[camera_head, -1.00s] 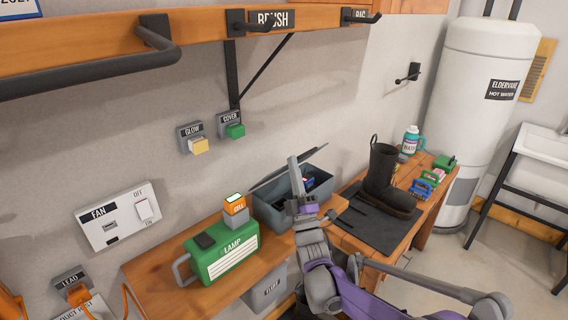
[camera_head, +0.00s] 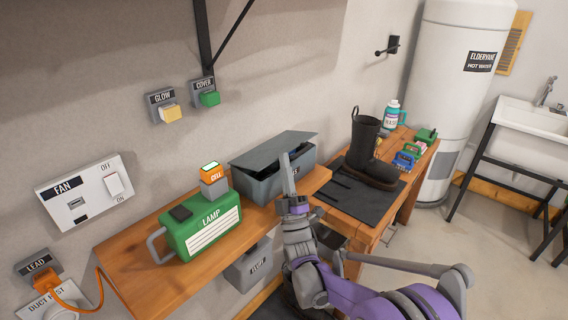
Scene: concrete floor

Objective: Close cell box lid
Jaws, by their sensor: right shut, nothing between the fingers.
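The grey cell box (camera_head: 262,187) stands on the wooden bench, against the wall and right of the green lamp. Its dark grey lid (camera_head: 274,149) lies nearly flat over the box, with a narrow dark gap showing along the front edge. My right gripper (camera_head: 287,164) is shut and empty, upright at the front right of the box. Its finger covers part of the box front and label; I cannot tell whether it touches the lid. My left gripper is not in view.
The green lamp (camera_head: 203,226) with an orange cell (camera_head: 211,172) on top stands left of the box. A black boot (camera_head: 366,150) stands on a dark mat (camera_head: 348,203) to the right. A grey bin (camera_head: 249,266) hangs below the bench front.

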